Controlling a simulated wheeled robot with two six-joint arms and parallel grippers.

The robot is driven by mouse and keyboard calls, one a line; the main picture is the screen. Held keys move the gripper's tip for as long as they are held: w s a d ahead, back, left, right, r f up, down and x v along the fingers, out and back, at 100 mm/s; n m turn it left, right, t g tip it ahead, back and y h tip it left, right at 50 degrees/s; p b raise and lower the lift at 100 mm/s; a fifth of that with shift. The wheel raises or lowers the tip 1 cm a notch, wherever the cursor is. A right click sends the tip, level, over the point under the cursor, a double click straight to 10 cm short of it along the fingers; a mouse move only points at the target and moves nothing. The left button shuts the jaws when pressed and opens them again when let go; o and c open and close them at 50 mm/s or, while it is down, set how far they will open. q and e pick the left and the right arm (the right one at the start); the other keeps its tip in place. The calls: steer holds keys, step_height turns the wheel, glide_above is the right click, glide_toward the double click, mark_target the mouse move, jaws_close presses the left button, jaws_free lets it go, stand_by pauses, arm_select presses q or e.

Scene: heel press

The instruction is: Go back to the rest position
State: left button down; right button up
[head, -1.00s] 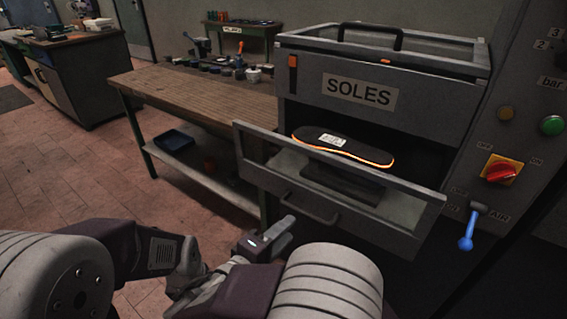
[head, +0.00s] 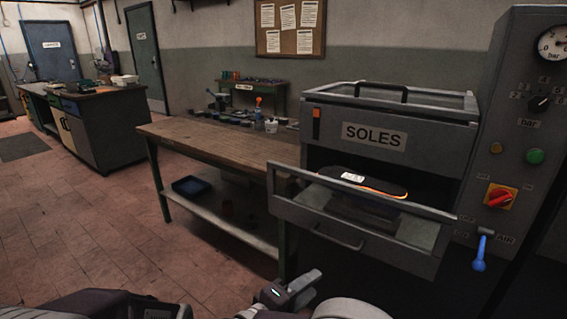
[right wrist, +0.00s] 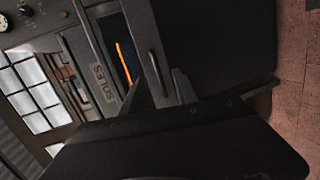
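My right gripper (head: 306,284) is at the bottom of the head view, in front of and below the open drawer. In the right wrist view its two fingers (right wrist: 158,84) stand apart with nothing between them, so it is open and empty. Part of my left arm shows at the bottom left of the head view; its gripper is out of the picture. A dark sole (head: 362,183) with a glowing orange edge and a white label lies in the pulled-out drawer (head: 352,222) of the machine marked SOLES. Its orange edge also shows in the right wrist view (right wrist: 124,62).
The press cabinet (head: 525,110) with a gauge, a red switch (head: 499,198) and a blue lever (head: 480,255) stands at the right. A wooden workbench (head: 215,143) stands left of the drawer, with a blue tray (head: 191,186) on its lower shelf.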

steer(key=s+d+f+m+g+h, duration=0.15)
steer(key=d+m+g, duration=0.3)
steer(key=d, duration=0.55)
steer(key=s+d+f+m+g, duration=0.1)
steer(key=s+d+m+g, duration=0.3)
steer(key=d, duration=0.6)
steer(key=s+f+m+g+y, duration=0.3)
steer(key=s+f+g+y, duration=0.2)
steer(key=s+f+y, duration=0.45)
steer(key=w+a+f+n+t+y+p, duration=0.2)
steer(key=w+a+f+t+y, duration=0.15)
steer(key=a, duration=0.45)
step_height(320, 180, up, 27)
steer(key=p, duration=2.6)
steer(key=shift+w+d+h, duration=0.25)
steer(key=shift+w+h, duration=0.1)
